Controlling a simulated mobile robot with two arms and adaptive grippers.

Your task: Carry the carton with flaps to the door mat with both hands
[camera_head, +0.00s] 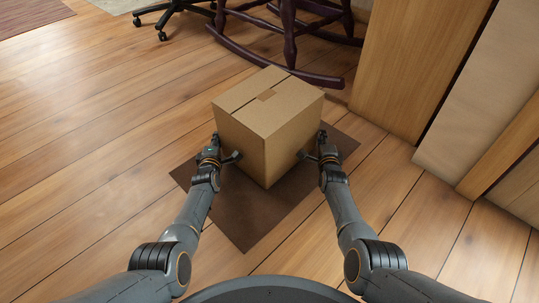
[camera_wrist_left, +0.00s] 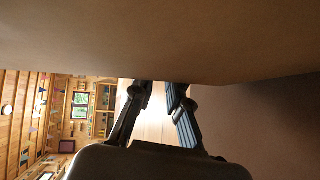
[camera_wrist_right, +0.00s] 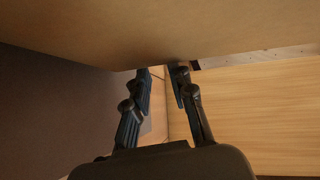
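The closed brown carton (camera_head: 258,127), with its top flaps folded flat and a tape strip, is upright over the back part of the dark brown door mat (camera_head: 246,222). Whether its underside touches the mat is hard to tell. My left gripper (camera_head: 226,150) is at the carton's left side and my right gripper (camera_head: 312,147) at its right side. Both have their fingers spread, with nothing seen between them. In the left wrist view (camera_wrist_left: 155,88) and the right wrist view (camera_wrist_right: 162,75) the fingers are close against the carton's walls; contact is partly hidden.
A dark red rocking chair (camera_head: 290,40) stands just behind the carton. A black wheeled chair base (camera_head: 170,15) is at the back left. A wooden panel (camera_head: 412,65) stands at the right. Plank floor (camera_head: 90,150) is clear on the left.

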